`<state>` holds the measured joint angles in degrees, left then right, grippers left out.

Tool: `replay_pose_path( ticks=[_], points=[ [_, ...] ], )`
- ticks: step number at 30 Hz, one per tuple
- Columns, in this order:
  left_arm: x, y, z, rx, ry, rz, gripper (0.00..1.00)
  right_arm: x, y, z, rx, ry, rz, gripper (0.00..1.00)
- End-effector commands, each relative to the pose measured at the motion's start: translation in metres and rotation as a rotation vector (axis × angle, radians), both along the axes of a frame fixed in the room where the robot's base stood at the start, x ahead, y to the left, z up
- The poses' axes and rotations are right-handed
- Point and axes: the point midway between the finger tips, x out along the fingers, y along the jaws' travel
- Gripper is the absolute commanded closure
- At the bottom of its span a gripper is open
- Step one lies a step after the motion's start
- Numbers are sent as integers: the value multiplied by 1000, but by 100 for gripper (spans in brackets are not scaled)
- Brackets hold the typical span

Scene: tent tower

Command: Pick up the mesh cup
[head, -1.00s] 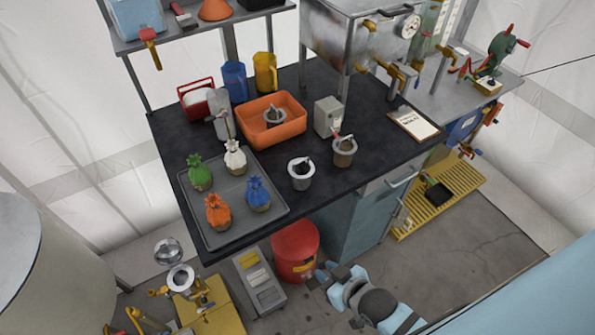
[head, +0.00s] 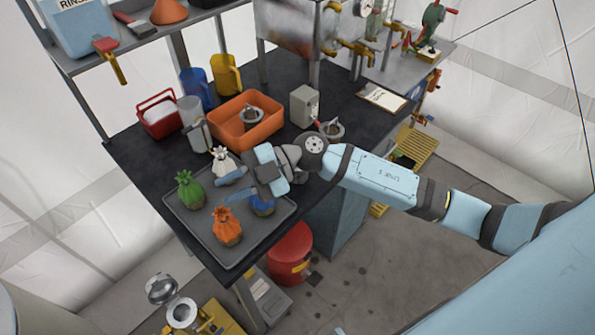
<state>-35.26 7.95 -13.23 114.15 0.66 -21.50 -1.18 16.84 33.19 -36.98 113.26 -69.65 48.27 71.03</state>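Grey metal cups stand on the black bench; I cannot tell which is the mesh cup. One cup (head: 252,114) sits inside the orange bin, and another cup (head: 334,130) stands right of it, partly behind my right arm. A third cup, seen earlier at the bench's front, is now hidden by my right arm. My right gripper (head: 228,187) is over the grey tray, its fingers pointing left and apart, with nothing seen held. My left gripper is not in view.
The orange bin (head: 230,138), a grey box (head: 304,106) and a clipboard (head: 382,97) stand behind. A shelf overhangs the back left.

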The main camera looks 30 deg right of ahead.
Motion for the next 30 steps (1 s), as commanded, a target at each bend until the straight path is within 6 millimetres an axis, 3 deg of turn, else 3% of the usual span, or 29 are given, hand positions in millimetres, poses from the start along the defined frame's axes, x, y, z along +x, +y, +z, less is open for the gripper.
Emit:
replay_pose_path(
  ticks=[5,8,12,18,23,30],
  points=[
    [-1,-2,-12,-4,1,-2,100,21,-39,-22,-469,-23,107,76],
    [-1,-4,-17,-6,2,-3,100,41,-77,-30,-750,-5,66,76],
    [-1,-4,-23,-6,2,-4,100,72,-136,-24,-1082,36,-86,76],
    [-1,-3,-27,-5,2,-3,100,97,-195,-5,-1340,87,-308,76],
    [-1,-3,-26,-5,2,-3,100,104,-208,-7,-1396,105,-370,76],
    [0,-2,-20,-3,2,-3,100,111,-205,-51,-1398,108,-370,76]
  ],
)
